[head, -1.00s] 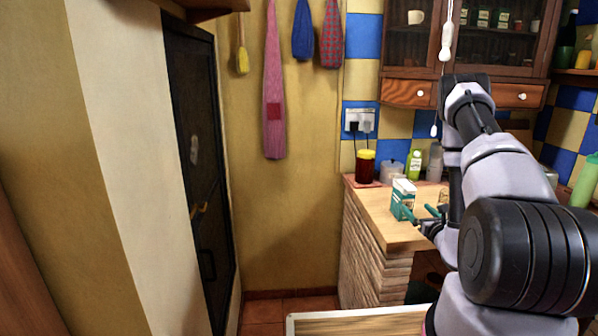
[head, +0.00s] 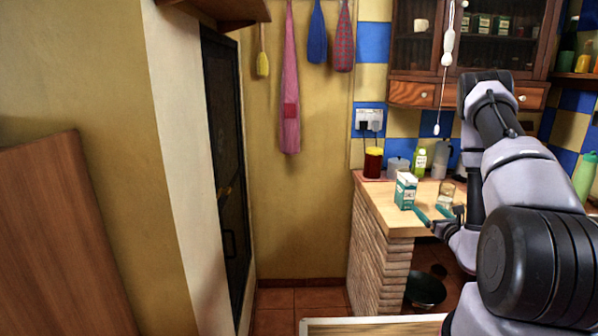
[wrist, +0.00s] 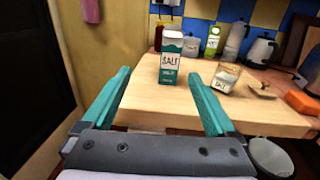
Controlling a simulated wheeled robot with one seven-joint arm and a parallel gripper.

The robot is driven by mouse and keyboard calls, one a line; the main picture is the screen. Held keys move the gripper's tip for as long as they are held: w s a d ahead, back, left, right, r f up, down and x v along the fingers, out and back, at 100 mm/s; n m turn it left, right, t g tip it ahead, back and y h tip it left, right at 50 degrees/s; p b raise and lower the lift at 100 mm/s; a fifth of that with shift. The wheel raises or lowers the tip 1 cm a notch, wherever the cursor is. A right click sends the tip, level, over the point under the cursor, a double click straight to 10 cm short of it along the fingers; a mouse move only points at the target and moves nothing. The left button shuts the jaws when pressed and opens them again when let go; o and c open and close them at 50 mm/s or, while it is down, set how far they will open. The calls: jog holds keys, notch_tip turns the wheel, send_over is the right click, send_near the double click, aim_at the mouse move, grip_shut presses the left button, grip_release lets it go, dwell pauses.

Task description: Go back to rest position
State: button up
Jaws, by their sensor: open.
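My gripper (head: 434,214) is open and empty, with green fingers, just off the near edge of the wooden counter (head: 384,212). In the wrist view my gripper (wrist: 160,92) has its two fingers spread wide. A green and white salt box (head: 405,191) stands upright on the counter. In the wrist view the salt box (wrist: 172,57) is beyond the fingertips, apart from them. My arm covers the right part of the counter in the head view.
A glass jar (wrist: 223,78) stands right of the salt box. A red jar with a yellow lid (head: 373,162), a green bottle (head: 419,162) and a kettle (wrist: 260,49) line the back. A dark pan (head: 426,289) is below. A dark door (head: 226,160) is at left; the tiled floor (head: 300,300) shows clear.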

jog(key=a+r+n+g+y, duration=0.2)
jog(key=a+r+n+y, duration=0.6)
jog(key=a+r, duration=0.45)
jog(key=s+a+r+n+g+y, duration=0.6)
jog(key=s+a+r+n+g, duration=0.35)
jog(key=r, duration=0.35)
jog(key=s+a+r+n+g+h, duration=0.2)
jog(key=s+n+g+h, duration=0.15)
jog(key=s, duration=0.35)
jog(key=s+a+r+n+g+h, duration=0.2)
jog(key=s+n+g, duration=0.1)
jog(key=s+n, duration=0.25)
jog(key=s+d+r+n+t+h, duration=0.4)
jog(key=s+d+r+t+h, duration=0.2)
jog(key=d+t+h, duration=0.1)
jog(key=shift+d+h, duration=0.75)
jog(key=shift+d, duration=0.25)
jog(key=shift+r, duration=0.1)
